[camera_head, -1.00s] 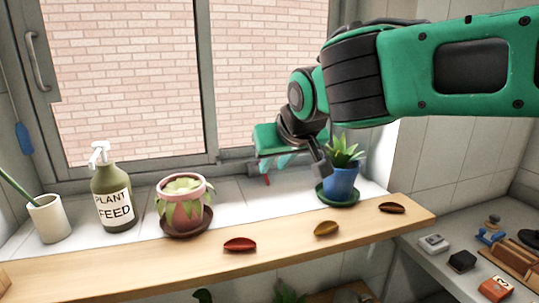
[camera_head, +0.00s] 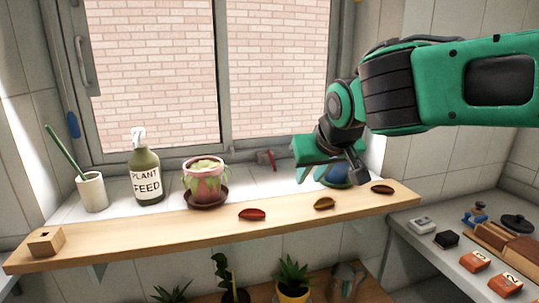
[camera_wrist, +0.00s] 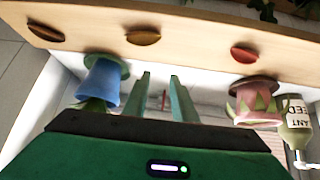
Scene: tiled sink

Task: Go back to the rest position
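My gripper (camera_wrist: 160,97) shows in the wrist view with its two green fingers apart and nothing between them. In the head view my gripper (camera_head: 312,172) is above the right part of the sill, in front of the blue pot (camera_head: 338,178), and hides most of that pot and its plant. In the wrist view the blue pot (camera_wrist: 101,84) stands on its green saucer just left of the fingers. The pink pot (camera_head: 206,184) with its pale plant is left of my gripper on a brown saucer.
A wooden shelf (camera_head: 170,229) runs along the sill's front with red, yellow and dark brown leaf-shaped pieces. The plant feed bottle (camera_head: 146,178) and a white cup (camera_head: 92,192) stand left. A red-handled tool (camera_head: 266,160) is by the window. Stamps and blocks lie on the right counter.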

